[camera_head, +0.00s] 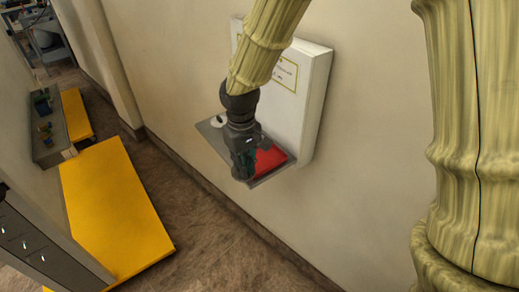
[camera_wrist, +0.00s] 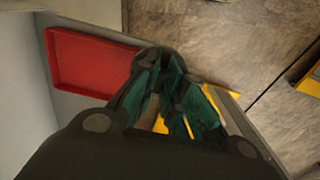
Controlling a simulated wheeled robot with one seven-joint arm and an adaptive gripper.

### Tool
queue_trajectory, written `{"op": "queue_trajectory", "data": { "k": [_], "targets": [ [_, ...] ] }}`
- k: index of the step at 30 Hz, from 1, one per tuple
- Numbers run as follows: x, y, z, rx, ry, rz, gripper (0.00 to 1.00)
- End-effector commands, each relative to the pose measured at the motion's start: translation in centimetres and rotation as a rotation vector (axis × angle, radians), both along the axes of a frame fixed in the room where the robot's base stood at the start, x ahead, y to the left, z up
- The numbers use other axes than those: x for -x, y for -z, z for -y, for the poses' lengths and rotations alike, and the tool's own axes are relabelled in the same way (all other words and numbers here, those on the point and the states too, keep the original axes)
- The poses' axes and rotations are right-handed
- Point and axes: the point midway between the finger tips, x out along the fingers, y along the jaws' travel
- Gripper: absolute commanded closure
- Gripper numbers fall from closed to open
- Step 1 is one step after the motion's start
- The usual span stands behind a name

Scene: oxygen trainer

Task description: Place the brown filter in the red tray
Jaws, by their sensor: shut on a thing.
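The red tray (camera_head: 269,161) lies on the grey wall shelf, just right of my gripper (camera_head: 243,173). In the wrist view the red tray (camera_wrist: 90,64) is at upper left, its visible floor empty, and my gripper (camera_wrist: 160,62) is beside its right end. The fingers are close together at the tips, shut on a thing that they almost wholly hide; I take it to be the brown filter. A small brownish patch shows between the fingers, but I cannot tell whether it is the filter or the floor. No other brown filter is visible.
The grey shelf (camera_head: 209,130) juts from the wall below a white panel (camera_head: 308,95) and carries a round white item (camera_head: 218,121) at its left. A yellow bench (camera_head: 115,208) stands at left. Brown floor is open below the shelf.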

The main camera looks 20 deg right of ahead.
Motion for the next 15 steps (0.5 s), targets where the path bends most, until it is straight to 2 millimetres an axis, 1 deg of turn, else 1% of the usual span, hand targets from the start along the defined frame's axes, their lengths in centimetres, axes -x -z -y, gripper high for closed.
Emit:
{"op": "queue_trajectory", "data": {
  "k": [2,9,15],
  "targets": [
    [-1.2,-0.2,1.1,-0.002,0.001,-0.002,1.00],
    [-4.7,0.3,4.4,-0.002,0.001,-0.002,1.00],
    [-7.1,0.7,6.7,-0.001,-0.001,0.000,1.00]
  ]
}}
